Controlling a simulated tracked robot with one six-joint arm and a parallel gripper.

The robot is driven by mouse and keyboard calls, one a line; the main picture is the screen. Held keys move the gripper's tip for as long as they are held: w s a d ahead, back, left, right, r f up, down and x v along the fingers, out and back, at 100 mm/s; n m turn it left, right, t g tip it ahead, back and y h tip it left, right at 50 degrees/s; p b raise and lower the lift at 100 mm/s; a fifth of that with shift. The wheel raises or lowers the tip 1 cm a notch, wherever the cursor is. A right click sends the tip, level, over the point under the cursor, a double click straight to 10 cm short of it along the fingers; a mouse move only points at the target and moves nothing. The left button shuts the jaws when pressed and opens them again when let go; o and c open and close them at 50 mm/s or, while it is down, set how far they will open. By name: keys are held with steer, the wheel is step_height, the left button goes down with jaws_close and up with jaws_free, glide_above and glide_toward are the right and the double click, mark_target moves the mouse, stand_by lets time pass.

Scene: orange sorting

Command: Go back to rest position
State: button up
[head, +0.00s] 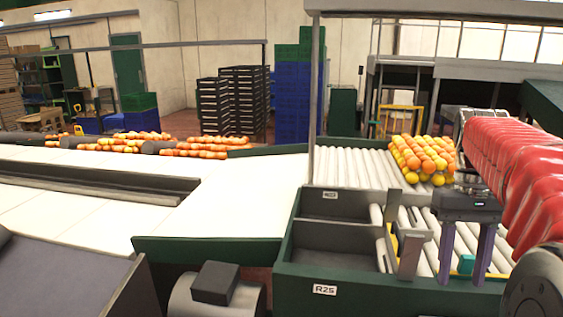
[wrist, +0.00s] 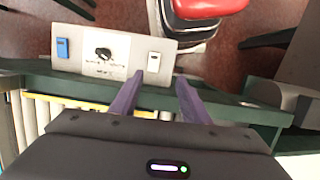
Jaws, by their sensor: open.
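My gripper (head: 466,250) is at the right of the head view, pointing down over the near end of the roller conveyor (head: 345,169). Its two purple fingers are apart with nothing between them.
A dark two-compartment bin (head: 325,262) labelled R25 stands left of my gripper, and its visible compartments look empty. More oranges (head: 200,148) lie on a line at the back left. Stacked crates (head: 298,95) stand behind.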

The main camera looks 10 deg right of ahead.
steer(key=s+a+f+n+t, duration=0.1)
steer(key=s+a+f+t, duration=0.1)
steer(key=a, duration=0.5)
steer(key=s+a+f+n+t, duration=0.1)
steer(key=s+a+f+t, duration=0.2)
steer(key=a+f, duration=0.2)
steer(key=s+a+f+n+t, duration=0.1)
steer(key=s+a+f+t, duration=0.1)
steer(key=a, duration=0.7)
steer(key=shift+s+a+f+t+h, duration=0.15)
steer(key=shift+a+f+t+h, duration=0.2)
steer(key=shift+f+t, duration=0.35)
steer(key=shift+c, duration=0.7)
